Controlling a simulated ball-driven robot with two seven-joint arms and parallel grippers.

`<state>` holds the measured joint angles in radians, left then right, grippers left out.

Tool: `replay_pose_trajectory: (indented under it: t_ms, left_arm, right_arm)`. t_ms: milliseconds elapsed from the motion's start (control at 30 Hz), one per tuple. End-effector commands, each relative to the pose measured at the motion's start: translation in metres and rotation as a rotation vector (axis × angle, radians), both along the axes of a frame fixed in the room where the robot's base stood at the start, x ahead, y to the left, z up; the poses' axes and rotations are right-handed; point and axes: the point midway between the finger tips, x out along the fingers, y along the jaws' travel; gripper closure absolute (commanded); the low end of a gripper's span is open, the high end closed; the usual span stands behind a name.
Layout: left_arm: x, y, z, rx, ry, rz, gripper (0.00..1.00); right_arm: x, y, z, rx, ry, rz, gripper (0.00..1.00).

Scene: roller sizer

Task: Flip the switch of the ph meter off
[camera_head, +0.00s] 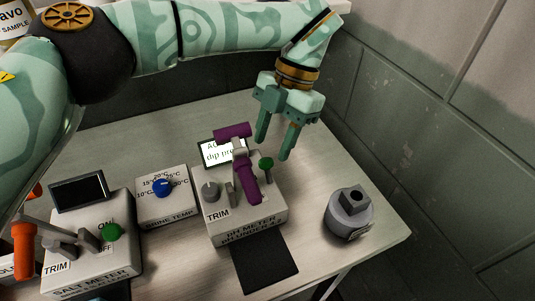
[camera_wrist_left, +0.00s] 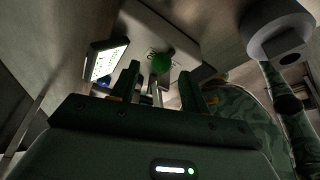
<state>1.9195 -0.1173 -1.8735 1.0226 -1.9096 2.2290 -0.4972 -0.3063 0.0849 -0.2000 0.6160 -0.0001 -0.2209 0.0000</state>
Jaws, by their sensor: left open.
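My left gripper (camera_head: 274,149) is open and empty, pointing down just above and behind the green knob. In the left wrist view the green knob (camera_wrist_left: 162,62) shows ahead, between the open fingers (camera_wrist_left: 162,80). I cannot tell whether they touch it. My right gripper is not in view.
The salt meter (camera_head: 90,262) with its own green knob (camera_head: 111,232) stands at left. A brine temp box (camera_head: 166,207) with a blue knob sits between. A grey cylinder (camera_head: 349,214) stands at right near the table edge. A black mat (camera_head: 264,264) lies in front.

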Motion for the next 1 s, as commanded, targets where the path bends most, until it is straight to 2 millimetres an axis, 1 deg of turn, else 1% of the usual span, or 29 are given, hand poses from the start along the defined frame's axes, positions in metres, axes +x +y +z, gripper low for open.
replay_pose_trajectory:
  t_ms: [33, 100, 200, 333, 567, 600, 667, 700, 733, 1000]
  left_arm:
    - [-0.003, 0.003, -0.011, -0.002, 0.005, -0.001, 0.54]
    - [-0.006, 0.006, -0.021, -0.002, 0.003, -0.002, 0.54]
    - [-0.009, 0.009, -0.032, -0.001, 0.002, 0.0, 0.54]
    - [-0.011, 0.011, -0.038, -0.002, 0.0, -0.001, 0.54]
    - [-0.012, 0.011, -0.038, -0.001, -0.001, 0.0, 0.54]
    - [-0.012, 0.011, -0.038, -0.001, -0.001, 0.0, 0.6]
    - [-0.012, 0.011, -0.038, -0.001, -0.001, 0.0, 0.77]
    - [-0.012, 0.011, -0.038, -0.001, -0.001, 0.0, 0.88]
    - [-0.012, 0.011, -0.038, -0.001, -0.001, 0.0, 0.96]
    - [-0.012, 0.011, -0.036, 0.005, -0.015, 0.0, 0.97]
  right_arm:
    - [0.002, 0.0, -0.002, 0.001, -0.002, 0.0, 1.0]
    - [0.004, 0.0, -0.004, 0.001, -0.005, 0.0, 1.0]
    - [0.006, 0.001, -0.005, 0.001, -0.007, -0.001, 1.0]
    - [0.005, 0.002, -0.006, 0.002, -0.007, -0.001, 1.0]
    - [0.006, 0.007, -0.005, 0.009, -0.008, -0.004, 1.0]
    - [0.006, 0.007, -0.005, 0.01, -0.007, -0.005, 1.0]
    - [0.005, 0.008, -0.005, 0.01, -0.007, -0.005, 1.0]
    - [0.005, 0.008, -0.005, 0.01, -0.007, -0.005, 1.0]
    - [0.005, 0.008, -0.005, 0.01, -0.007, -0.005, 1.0]
    - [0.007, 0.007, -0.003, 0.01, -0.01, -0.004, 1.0]
